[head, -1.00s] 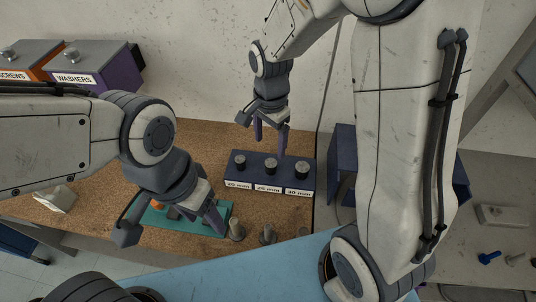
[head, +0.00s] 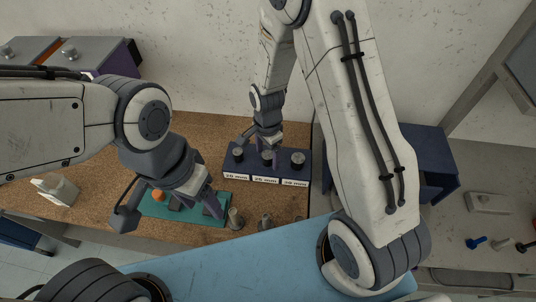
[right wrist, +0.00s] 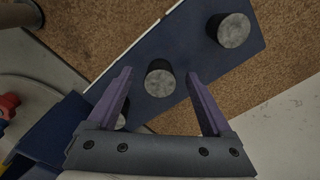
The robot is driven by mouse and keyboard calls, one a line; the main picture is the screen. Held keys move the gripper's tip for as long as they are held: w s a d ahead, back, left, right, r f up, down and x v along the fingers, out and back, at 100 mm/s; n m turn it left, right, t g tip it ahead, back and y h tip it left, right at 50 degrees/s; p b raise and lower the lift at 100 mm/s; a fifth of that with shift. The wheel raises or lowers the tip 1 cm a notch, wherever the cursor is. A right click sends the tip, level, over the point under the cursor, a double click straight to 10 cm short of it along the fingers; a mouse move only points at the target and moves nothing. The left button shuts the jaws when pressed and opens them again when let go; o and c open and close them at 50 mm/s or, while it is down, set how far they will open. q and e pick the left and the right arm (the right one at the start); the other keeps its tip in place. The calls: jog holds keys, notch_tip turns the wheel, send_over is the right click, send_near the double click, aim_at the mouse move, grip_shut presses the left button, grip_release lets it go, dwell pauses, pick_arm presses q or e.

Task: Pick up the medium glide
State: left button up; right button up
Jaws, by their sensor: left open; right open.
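A dark blue rack (head: 228,172) holds three dark, grey-topped glides in a row, with size labels along its front. The middle glide (head: 267,155) is partly hidden by my right gripper (head: 259,148) in the head view. In the right wrist view, this glide (right wrist: 160,80) shows between the two purple fingers of my right gripper (right wrist: 160,75), which is open and empty. Another glide (right wrist: 232,30) is clear of the fingers, and the third is mostly hidden by one finger. My left gripper (head: 167,210) is open over the teal mat (head: 193,219).
An orange piece (head: 158,196) lies on the mat. Small grey parts (head: 235,218) stand right of it. A white block (head: 55,190) lies at the left. A dark blue box (head: 435,165) stands right of my right arm.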

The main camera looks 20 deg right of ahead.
aim_at(267, 154)
jog(key=shift+f, duration=0.25)
grip_shut()
jog(key=shift+r, duration=0.1)
jog(key=shift+r+b, duration=0.3)
jog(key=shift+r, duration=0.2)
notch_tip(267, 154, up, 2)
jog(key=shift+w+r+b, duration=0.1)
jog(key=shift+r+b, duration=0.15)
jog(key=shift+b, duration=0.25)
jog(key=s+d+r+b, duration=0.1)
jog(key=s+r+b, duration=0.1)
jog(key=s+r, duration=0.5)
jog(key=s, duration=0.4)
jog(key=shift+s+d+r, duration=0.15)
jog(key=shift+s+d, duration=0.15)
jog(key=shift+s, duration=0.1)
